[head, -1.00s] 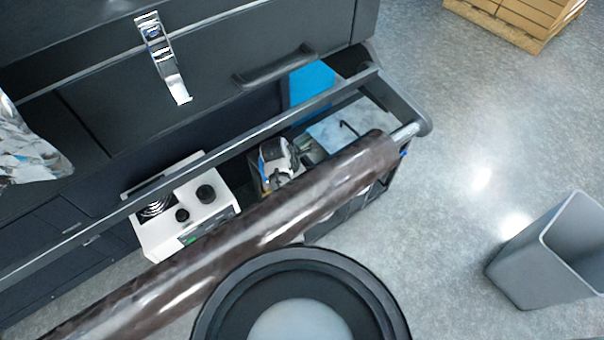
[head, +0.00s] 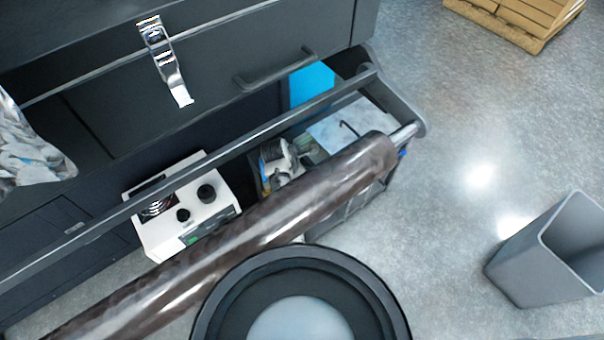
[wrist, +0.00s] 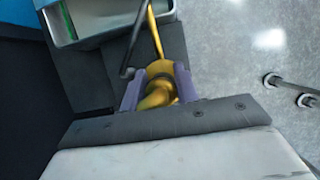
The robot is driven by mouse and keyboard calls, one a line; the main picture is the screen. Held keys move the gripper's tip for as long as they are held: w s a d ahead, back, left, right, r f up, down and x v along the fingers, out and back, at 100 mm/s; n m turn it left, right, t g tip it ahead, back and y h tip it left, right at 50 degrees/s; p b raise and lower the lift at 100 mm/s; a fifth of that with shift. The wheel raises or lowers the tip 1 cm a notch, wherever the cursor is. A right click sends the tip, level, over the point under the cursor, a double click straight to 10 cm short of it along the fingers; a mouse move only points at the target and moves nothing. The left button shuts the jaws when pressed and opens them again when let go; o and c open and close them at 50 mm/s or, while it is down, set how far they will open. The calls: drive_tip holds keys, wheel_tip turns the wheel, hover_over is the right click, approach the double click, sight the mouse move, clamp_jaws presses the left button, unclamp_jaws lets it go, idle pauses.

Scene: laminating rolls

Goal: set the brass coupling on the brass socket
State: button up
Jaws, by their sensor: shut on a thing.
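In the wrist view my gripper (wrist: 155,91) has its two purple-grey fingers closed on a brass-coloured, rounded piece, which I take to be the brass coupling (wrist: 158,86). A dark ring runs around it. A thin yellow rod (wrist: 155,32) rises above it in the picture; I cannot tell whether the two are joined. A dark bar passes just left of the rod. I cannot make out the brass socket in either view. In the head view I cannot clearly identify my gripper or the coupling.
In the head view a dark brown roll (head: 250,225) lies diagonally across the front of the dark machine. Behind it are a white control box (head: 165,225) and a cluttered bin. A grey waste bin (head: 520,270) and a pallet (head: 505,25) stand right, with open floor between.

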drive_tip(key=shift+f, duration=0.45)
drive_tip(key=o, duration=0.9)
drive_tip(key=shift+c, duration=0.2)
drive_tip(key=p+v, duration=0.2)
drive_tip(key=shift+r+p, duration=0.35)
drive_tip(key=shift+r, duration=0.05)
drive_tip(key=v, duration=0.8)
drive_tip(key=shift+a, duration=0.15)
